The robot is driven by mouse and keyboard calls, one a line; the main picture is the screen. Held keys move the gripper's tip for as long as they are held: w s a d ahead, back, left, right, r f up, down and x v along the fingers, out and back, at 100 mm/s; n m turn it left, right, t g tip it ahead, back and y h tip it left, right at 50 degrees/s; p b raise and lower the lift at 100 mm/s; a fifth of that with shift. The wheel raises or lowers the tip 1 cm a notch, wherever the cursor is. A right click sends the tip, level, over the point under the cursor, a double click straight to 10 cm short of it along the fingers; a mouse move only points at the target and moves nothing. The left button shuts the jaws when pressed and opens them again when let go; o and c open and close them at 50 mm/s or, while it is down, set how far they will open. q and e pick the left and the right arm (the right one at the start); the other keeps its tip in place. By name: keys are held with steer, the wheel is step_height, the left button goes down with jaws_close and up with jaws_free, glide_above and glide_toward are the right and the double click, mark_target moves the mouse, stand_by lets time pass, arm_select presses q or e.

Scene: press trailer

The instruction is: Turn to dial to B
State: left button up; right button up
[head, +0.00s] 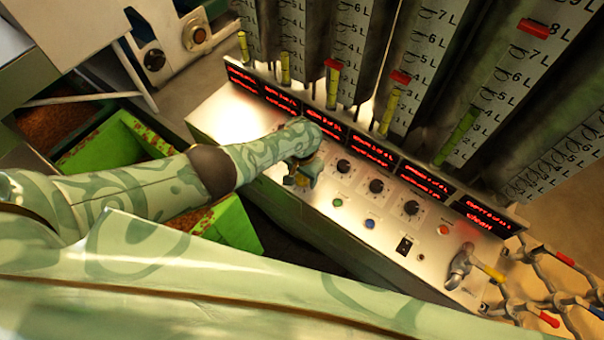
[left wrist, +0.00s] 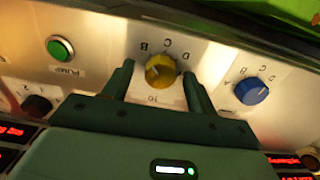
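A yellow dial (left wrist: 160,71) sits on the metal panel in the left wrist view, with the letters D, C and B printed upside down around it. I cannot tell which letter it points to. My left gripper (left wrist: 158,72) is open, its two green fingers on either side of the yellow dial with gaps showing between. How deep they reach around it is unclear. In the head view my left gripper (head: 302,178) is at the panel's front-left part and hides most of the dial there. My right gripper is not in view.
A blue dial (left wrist: 252,91) with its own letters is right of the yellow one in the wrist view. A green PUMP button (left wrist: 60,48) is left. The control panel (head: 225,115) also has black knobs (head: 376,186), red displays and a tap (head: 460,266).

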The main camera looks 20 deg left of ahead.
mark_target(302, 177)
arm_select(q)
step_height(302, 177, up, 16)
steer(key=p, duration=1.1)
steer(key=shift+r, duration=0.15)
